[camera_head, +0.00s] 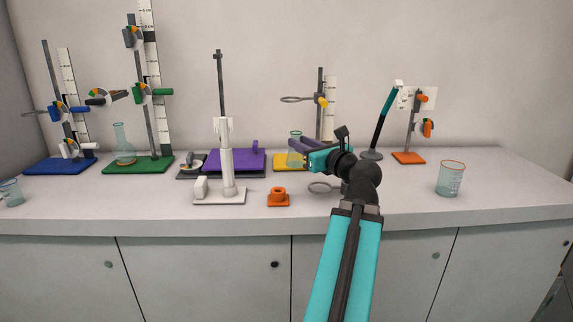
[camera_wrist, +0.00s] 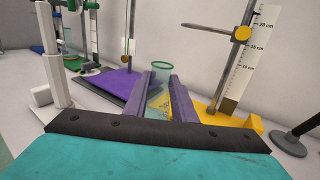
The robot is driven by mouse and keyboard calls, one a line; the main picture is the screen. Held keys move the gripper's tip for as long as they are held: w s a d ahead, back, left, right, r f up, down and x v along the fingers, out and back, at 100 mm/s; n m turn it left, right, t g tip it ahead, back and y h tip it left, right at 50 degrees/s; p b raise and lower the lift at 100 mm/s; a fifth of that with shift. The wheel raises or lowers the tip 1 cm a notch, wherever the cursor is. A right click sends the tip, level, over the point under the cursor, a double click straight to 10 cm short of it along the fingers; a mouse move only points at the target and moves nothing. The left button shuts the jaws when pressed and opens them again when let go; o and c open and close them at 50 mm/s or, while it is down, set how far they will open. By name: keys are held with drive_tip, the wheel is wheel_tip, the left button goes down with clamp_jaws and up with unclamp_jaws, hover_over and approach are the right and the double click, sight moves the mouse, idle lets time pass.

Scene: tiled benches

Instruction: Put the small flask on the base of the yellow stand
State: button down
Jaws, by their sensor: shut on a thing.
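My gripper (camera_head: 299,147) is shut on the small flask (camera_head: 296,159), a clear glass vessel with a green rim. In the wrist view the flask (camera_wrist: 161,68) stands upright between the purple fingers (camera_wrist: 160,85), which hide part of its sides. The yellow stand has a flat yellow base (camera_head: 281,163), an upright rod, a ruler, and a ring (camera_head: 297,99) on a yellow clamp. The flask is over or in front of the base; yellow shows through its glass. I cannot tell whether its bottom touches the base (camera_wrist: 225,119). My gripper and arm hide part of the base.
A purple stand base (camera_head: 235,160) lies just left of the yellow one. A white stand (camera_head: 227,178) and an orange block (camera_head: 278,198) are nearer the front. A teal-and-black post (camera_head: 381,118) stands to the right, with a beaker (camera_head: 451,181) beyond on clear bench.

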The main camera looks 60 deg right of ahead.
drive_tip(key=shift+r+p, duration=0.1)
drive_tip(key=shift+p, duration=0.2)
drive_tip(key=d+p, duration=0.1)
drive_tip(key=p, duration=0.2)
drive_tip(key=shift+w+r, duration=0.1)
drive_tip(key=shift+w, duration=0.25)
drive_tip(key=w+d+p, duration=0.1)
drive_tip(key=p, duration=0.4)
drive_tip(key=w+d+p, duration=0.1)
drive_tip(key=d+p, duration=0.1)
drive_tip(key=p, duration=0.2)
drive_tip(key=shift+w+f+p, duration=0.1)
drive_tip(key=shift+f+p, duration=0.1)
drive_tip(key=shift+p, duration=0.15)
drive_tip(key=shift+p, duration=0.4)
drive_tip(key=w+d+f, duration=0.1)
drive_tip(key=w+d, duration=0.5)
drive_tip(key=d, duration=0.2)
drive_tip(key=shift+f+p, duration=0.2)
drive_tip(key=shift+p, duration=0.1)
drive_tip(key=shift+w, duration=0.1)
